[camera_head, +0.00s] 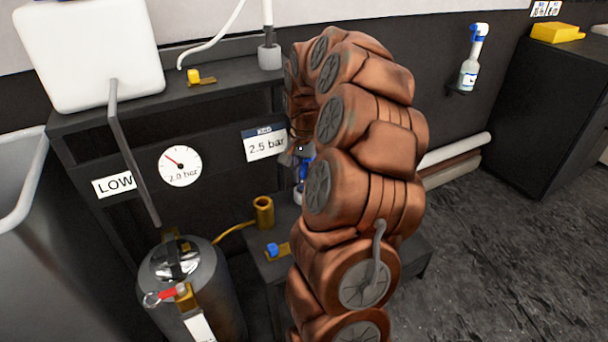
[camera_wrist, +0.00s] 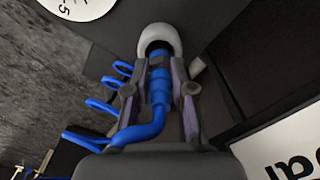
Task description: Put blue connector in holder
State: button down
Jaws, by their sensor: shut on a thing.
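In the wrist view, my gripper (camera_wrist: 166,66) is shut on the blue connector (camera_wrist: 159,88), with one finger on each side of it. A blue hose (camera_wrist: 142,132) runs from the connector toward the palm, with blue coils to the left. The connector's far end is at the mouth of a round pale holder (camera_wrist: 160,31). I cannot tell how deep it sits inside. In the head view, blue parts of the connector (camera_head: 304,170) show left of my arm, above the pale holder (camera_head: 299,194). My arm hides most of my gripper there.
A brass cup (camera_head: 263,212) and a blue-handled valve (camera_head: 272,250) stand on the low bench (camera_head: 262,268). A metal tank (camera_head: 187,285) is at lower left. A gauge (camera_head: 181,166) and a 2.5 bar sign (camera_head: 265,143) are behind. Floor at right is clear.

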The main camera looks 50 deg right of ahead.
jog(key=shift+f, duration=0.15)
jog(key=c, duration=1)
grip_release()
notch_tip(320, 180, up, 12)
jog(key=shift+r+p, duration=0.15)
jog(key=shift+p, duration=0.7)
